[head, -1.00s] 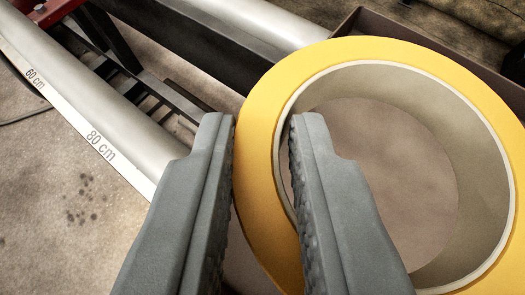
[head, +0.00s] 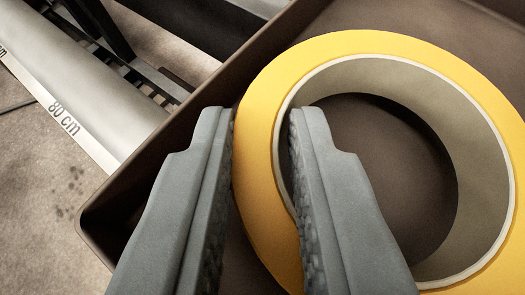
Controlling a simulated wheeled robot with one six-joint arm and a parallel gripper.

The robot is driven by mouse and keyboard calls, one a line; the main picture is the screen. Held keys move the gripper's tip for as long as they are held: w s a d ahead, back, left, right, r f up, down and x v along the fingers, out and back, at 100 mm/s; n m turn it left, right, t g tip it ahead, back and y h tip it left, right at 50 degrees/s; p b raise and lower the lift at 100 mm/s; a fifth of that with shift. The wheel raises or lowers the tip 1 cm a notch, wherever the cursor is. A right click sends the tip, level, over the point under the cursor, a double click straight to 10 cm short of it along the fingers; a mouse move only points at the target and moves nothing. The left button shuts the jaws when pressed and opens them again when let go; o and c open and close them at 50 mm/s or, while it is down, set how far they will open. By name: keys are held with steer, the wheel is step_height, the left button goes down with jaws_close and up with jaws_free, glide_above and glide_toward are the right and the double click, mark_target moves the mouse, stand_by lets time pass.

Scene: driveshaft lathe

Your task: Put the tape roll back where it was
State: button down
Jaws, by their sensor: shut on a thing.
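The yellow tape roll (head: 262,110) with a pale inner core fills the right half of the head view. My gripper (head: 265,125) is shut on the left side of its ring, one finger outside the ring and the other inside the hole. The roll is over a dark brown tray (head: 150,170), whose floor shows through the hole. A dark shadow shows on that floor within the hole. I cannot tell whether the roll touches the tray floor. The lower part of the roll runs out of the picture.
The tray's left wall and rounded corner (head: 88,218) run diagonally past my gripper. Left of it lies a metal tube (head: 75,70) with a white strip marked "80 cm" (head: 66,122). Dark frame bars (head: 100,25) stand at the upper left. Stained concrete floor (head: 35,190) shows below.

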steer(key=shift+f, duration=0.55)
stand_by(0.4)
steer(key=c, duration=1.3)
jaws_free()
